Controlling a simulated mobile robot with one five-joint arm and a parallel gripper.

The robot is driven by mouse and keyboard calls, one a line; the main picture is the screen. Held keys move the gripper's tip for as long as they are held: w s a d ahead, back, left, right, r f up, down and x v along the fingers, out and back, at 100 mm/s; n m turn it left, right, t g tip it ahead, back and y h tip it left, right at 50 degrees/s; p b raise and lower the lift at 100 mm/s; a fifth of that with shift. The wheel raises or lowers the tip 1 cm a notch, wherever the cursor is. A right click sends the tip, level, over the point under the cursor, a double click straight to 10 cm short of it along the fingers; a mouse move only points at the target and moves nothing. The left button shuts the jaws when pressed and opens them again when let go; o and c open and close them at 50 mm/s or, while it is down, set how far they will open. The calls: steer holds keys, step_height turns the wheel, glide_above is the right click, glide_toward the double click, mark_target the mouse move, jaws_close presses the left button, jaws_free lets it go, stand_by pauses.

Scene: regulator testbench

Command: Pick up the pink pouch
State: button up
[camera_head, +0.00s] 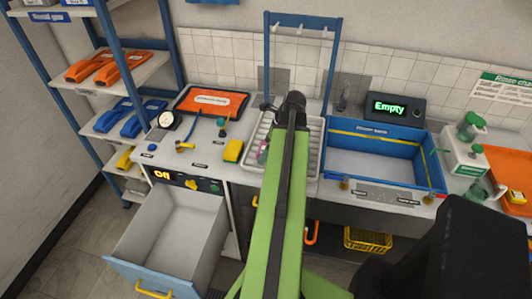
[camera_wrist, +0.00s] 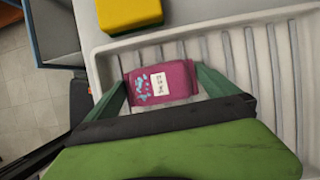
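The pink pouch (camera_wrist: 165,82) has a white label and pale blue marks. In the wrist view it lies on the ribbed white tray (camera_wrist: 275,60). My gripper (camera_wrist: 163,76) has its two green fingers spread, one on each side of the pouch. The fingertips are very close to the pouch's left and right edges; I cannot tell whether they touch. In the head view a small part of the pouch (camera_head: 262,153) shows left of my green arm, which hides the rest.
A yellow block (camera_wrist: 130,14) sits beside the tray's rim. In the head view, a blue-walled basin (camera_head: 372,163) is right of the tray, and an open drawer (camera_head: 165,240) juts out at lower left. A blue rack with hooks (camera_head: 303,20) stands behind the tray.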

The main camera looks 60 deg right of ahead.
steer(key=c, duration=1.4)
steer(key=shift+c, duration=0.8)
steer(key=shift+r, duration=0.15)
